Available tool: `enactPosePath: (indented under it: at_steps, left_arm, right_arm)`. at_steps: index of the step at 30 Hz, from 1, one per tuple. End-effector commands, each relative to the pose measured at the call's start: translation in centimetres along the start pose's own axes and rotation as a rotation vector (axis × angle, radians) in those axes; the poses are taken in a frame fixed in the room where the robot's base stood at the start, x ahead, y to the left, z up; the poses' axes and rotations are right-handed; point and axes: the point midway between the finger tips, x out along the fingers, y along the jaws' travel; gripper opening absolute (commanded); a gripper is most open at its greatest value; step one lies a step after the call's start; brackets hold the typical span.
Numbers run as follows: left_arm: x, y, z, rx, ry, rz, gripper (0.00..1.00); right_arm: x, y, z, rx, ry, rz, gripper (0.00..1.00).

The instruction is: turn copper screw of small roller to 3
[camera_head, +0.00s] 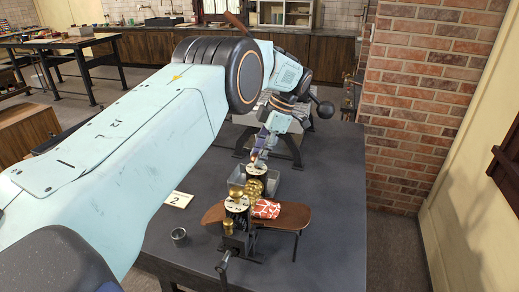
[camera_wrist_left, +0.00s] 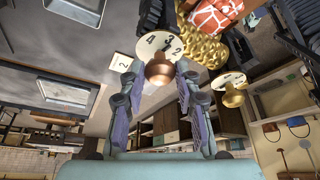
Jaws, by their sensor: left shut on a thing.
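In the left wrist view the copper screw (camera_wrist_left: 159,70) sits on a white dial (camera_wrist_left: 150,44) with the figures 4, 3 and 2 showing. My left gripper (camera_wrist_left: 161,84) has its purple-padded fingers on either side of the screw and is shut on it. In the head view my left gripper (camera_head: 260,147) reaches down to the far end of the roller machine, and the arm covers much of the view. The machine's golden patterned roller (camera_head: 255,187) lies between the two dials. A second dial (camera_head: 237,204) bears a brass screw (camera_head: 236,190). My right gripper is out of view.
The machine has a wooden board (camera_head: 290,214), a red-and-white patterned piece (camera_head: 266,208) and a crank (camera_head: 223,264). A card marked 2 (camera_head: 178,199) and a metal cup (camera_head: 179,235) are on the dark table (camera_head: 330,250). The table's right side is clear.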

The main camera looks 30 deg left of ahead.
Motion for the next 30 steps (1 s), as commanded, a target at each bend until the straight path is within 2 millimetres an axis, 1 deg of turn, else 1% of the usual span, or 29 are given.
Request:
enactPosePath:
  at_steps: [1,6,12,29,30]
  left_arm:
    - [-0.35,0.27,-0.05,-0.032,-0.004,-0.005,0.01]
    - [-0.30,0.35,-0.05,-0.117,-0.004,-0.040,0.01]
    - [-0.33,0.40,-0.05,-0.177,-0.005,-0.065,0.01]
    - [-0.41,0.45,-0.07,-0.204,-0.007,-0.075,0.01]
    - [-0.42,0.45,-0.07,-0.204,-0.007,-0.075,0.33]
  right_arm:
    - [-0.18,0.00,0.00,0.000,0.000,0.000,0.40]
    - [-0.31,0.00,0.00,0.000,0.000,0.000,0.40]
    - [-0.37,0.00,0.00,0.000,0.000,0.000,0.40]
    - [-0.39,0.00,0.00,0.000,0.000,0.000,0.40]
    - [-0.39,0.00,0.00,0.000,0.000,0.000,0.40]
